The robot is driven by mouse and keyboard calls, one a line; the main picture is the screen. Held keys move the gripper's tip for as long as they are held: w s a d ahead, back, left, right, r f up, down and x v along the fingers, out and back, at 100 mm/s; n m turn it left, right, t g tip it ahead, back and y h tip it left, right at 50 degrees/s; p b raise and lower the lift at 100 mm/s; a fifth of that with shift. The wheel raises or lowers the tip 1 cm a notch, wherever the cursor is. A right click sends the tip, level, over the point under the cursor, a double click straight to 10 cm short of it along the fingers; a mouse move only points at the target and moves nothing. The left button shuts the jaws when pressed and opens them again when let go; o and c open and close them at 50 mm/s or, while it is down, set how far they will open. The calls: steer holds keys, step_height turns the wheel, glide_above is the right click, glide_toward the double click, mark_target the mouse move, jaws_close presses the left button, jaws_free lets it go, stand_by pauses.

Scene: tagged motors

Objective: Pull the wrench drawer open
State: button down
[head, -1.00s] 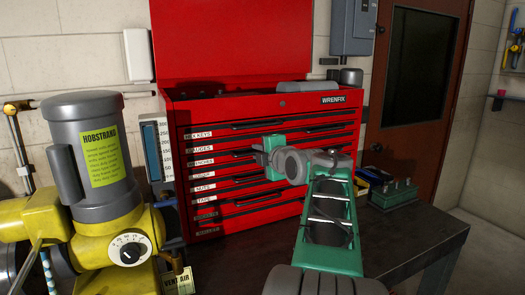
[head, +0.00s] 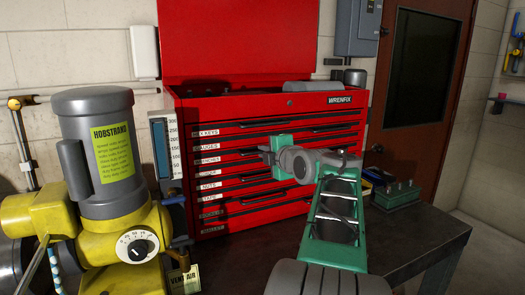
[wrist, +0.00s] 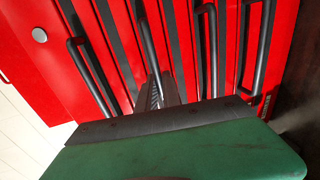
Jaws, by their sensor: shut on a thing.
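The red tool chest (head: 340,115) has a column of labelled drawers with black bar handles. The third label from the top, partly legible as "...NCHES", marks the wrench drawer (head: 207,160); its front looks flush with its neighbours. My green and grey gripper (head: 265,155) is at the chest front near that drawer's height, right of the labels. In the wrist view my gripper (wrist: 160,92) is shut on a black bar handle (wrist: 147,45), which runs up from the fingers. The green gripper body hides the lower part of that view, including the handle's near end.
A yellow and grey motor (head: 100,150) with a dial stands left of the chest. A blue scale gauge (head: 160,150) stands between them. A dark green block with pegs (head: 397,194) sits on the dark bench (head: 425,235) at right. Other handles (wrist: 212,50) lie beside the fingers.

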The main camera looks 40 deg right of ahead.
steer(key=shift+s+d+r, duration=0.15)
steer(key=shift+d+r, duration=0.05)
steer(key=shift+r, duration=0.05)
stand_by(0.5)
